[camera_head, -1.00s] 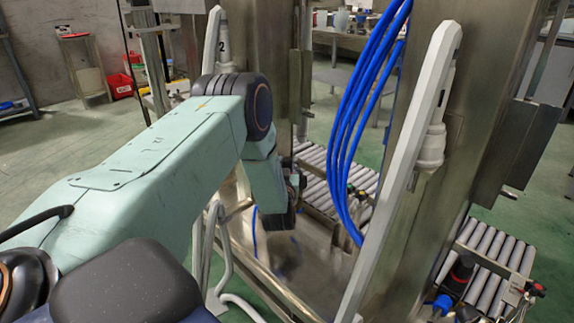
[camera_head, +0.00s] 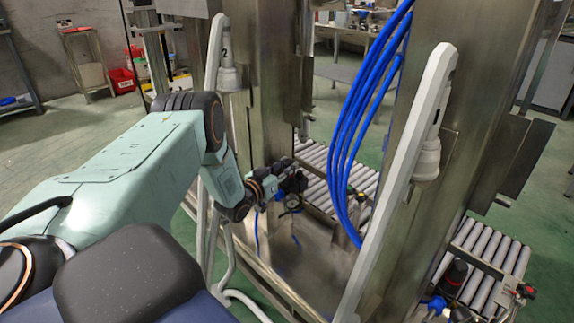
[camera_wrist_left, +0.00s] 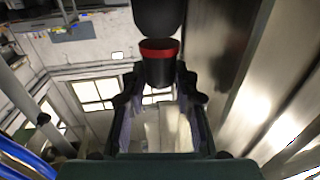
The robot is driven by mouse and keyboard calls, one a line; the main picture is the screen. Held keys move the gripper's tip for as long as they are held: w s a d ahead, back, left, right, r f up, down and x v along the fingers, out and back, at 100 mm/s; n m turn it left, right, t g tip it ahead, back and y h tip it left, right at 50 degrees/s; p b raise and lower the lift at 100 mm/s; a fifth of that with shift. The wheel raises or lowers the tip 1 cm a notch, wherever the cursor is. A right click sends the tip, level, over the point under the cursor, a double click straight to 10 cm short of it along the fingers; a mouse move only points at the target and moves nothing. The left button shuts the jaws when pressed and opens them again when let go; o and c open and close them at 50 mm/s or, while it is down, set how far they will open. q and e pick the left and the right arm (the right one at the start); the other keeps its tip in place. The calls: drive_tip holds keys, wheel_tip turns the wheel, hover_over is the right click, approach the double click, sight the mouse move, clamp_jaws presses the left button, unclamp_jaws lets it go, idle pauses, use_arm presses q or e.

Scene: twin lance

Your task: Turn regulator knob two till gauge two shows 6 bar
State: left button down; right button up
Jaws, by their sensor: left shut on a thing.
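My left gripper (camera_head: 284,168) reaches in from the left to a regulator between the two steel columns. In the left wrist view a black knob with a red band (camera_wrist_left: 158,62) sits between the fingertips of my left gripper (camera_wrist_left: 158,78), which is shut on it. A small round gauge (camera_head: 292,202) shows just below the gripper in the head view; its dial is too small to read. In the head view the gripper largely covers the knob. My right gripper is not in view.
White upright lances stand left (camera_head: 214,90), marked 2, and right (camera_head: 408,150). Blue hoses (camera_head: 350,120) hang between the columns. Roller conveyors (camera_head: 490,262) lie behind and right. Another regulator with a red-banded dark knob (camera_head: 456,274) stands lower right.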

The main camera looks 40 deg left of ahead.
use_arm(q)
drive_tip(key=shift+a+m+h+b, duration=0.2)
drive_tip(key=shift+m+h, duration=0.35)
drive_tip(key=shift+h, duration=0.3)
drive_tip(key=shift+a+m+h+b, duration=0.15)
drive_tip(key=shift+m+h, duration=0.4)
drive_tip(key=shift+h, duration=0.3)
drive_tip(key=shift+d, duration=0.1)
drive_tip(key=c, duration=1)
unclamp_jaws()
drive_tip(key=shift+c, duration=0.2)
drive_tip(key=shift+o, duration=0.2)
drive_tip(key=shift+r, duration=0.1)
